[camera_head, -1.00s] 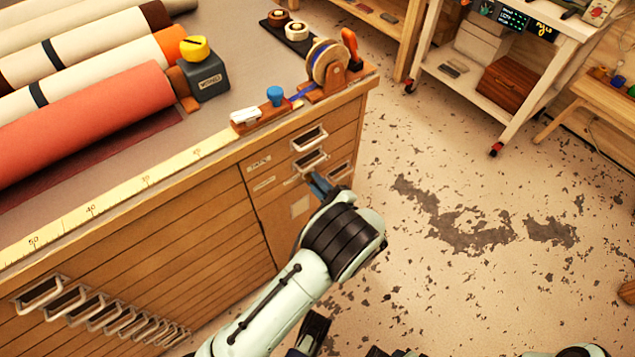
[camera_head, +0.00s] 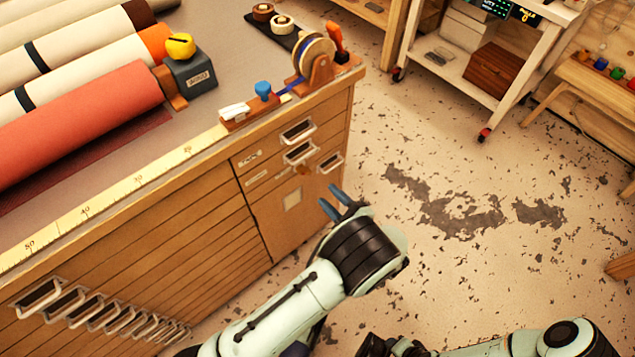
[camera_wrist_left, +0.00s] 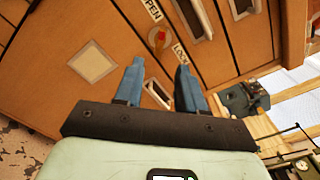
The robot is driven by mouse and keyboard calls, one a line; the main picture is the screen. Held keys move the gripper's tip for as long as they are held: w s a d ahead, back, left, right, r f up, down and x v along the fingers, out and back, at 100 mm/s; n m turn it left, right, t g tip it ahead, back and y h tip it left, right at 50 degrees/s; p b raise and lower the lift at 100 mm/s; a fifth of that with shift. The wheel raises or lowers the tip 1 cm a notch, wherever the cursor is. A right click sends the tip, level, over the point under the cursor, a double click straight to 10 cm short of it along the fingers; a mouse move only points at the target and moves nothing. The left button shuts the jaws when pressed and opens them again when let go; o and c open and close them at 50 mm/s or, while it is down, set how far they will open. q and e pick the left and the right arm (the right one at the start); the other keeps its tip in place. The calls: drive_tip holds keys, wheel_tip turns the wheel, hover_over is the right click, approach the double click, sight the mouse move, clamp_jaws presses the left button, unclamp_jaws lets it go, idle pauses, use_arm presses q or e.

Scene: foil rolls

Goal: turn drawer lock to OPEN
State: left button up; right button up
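The drawer lock, a small brass and red piece (camera_wrist_left: 157,41), sits on the wooden cabinet front between an OPEN label (camera_wrist_left: 152,9) and a LOCK label (camera_wrist_left: 181,54) in the left wrist view. Which label it points at is hard to tell. In the head view the lock (camera_head: 303,169) is a small brownish spot below the drawer handles. My left gripper (camera_head: 331,197) has its blue fingers apart and empty, off the cabinet front; in the wrist view its fingertips (camera_wrist_left: 160,64) point toward the lock without touching it. My right gripper (camera_head: 383,347) is at the bottom edge, mostly cut off.
The wooden cabinet (camera_head: 190,230) has cup handles, including several at lower left (camera_head: 40,296) and a few near the lock (camera_head: 300,152). Fabric rolls (camera_head: 80,115) and a tape dispenser (camera_head: 315,62) are on top. Floor to the right (camera_head: 430,270) is open.

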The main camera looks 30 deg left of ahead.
use_arm(q)
drive_tip(key=v, duration=0.4)
idle(0.5)
